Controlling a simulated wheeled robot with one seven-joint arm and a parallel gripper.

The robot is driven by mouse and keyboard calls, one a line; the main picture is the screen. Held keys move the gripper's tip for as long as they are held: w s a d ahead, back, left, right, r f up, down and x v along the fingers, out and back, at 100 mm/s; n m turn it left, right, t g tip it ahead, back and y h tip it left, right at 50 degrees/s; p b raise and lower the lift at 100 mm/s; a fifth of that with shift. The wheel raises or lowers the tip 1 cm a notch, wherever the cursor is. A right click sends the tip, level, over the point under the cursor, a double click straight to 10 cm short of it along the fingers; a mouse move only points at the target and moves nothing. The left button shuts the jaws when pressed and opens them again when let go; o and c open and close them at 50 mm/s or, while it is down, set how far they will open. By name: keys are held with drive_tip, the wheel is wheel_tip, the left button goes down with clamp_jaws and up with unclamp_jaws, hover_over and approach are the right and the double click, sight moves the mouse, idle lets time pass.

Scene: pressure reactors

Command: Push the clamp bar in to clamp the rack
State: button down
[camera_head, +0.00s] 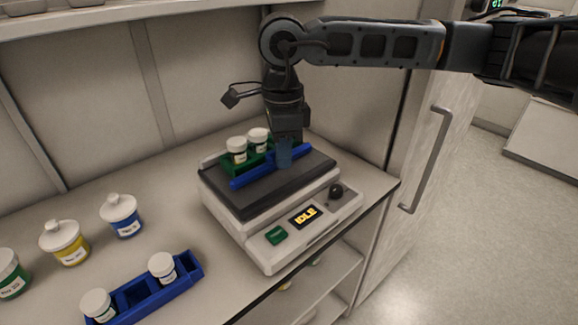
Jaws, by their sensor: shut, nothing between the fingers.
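The clamp bar (250,176) is a long blue bar lying across the dark top plate of the shaker-like device (237,202). A green rack (232,166) with two white-capped jars (237,150) sits behind the bar on the same plate. My gripper (284,163) points down at the bar, right of the jars, with its fingers shut and empty. The fingertips are at or very close to the bar; I cannot tell whether they touch it. The gripper hides part of the bar and the rack's right end.
The device's front has a display (305,216) reading IDLE, a green button (276,235) and a black knob (336,190). A blue rack (185,284) with white-capped jars stands at the front left. Several coloured jars (121,215) stand left. A cabinet door with a handle (428,160) is right.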

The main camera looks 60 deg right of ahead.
drive_tip(key=shift+w+d+b, duration=0.2)
drive_tip(key=shift+w+b, duration=0.05)
drive_tip(key=shift+w, duration=0.35)
drive_tip(key=shift+w+d+b, duration=0.15)
drive_tip(key=shift+w+b, duration=0.05)
drive_tip(key=shift+w, duration=0.4)
wheel_tip(320, 180, up, 6)
drive_tip(key=s+p, duration=0.1)
drive_tip(key=s, duration=0.2)
drive_tip(key=shift+a, duration=0.45)
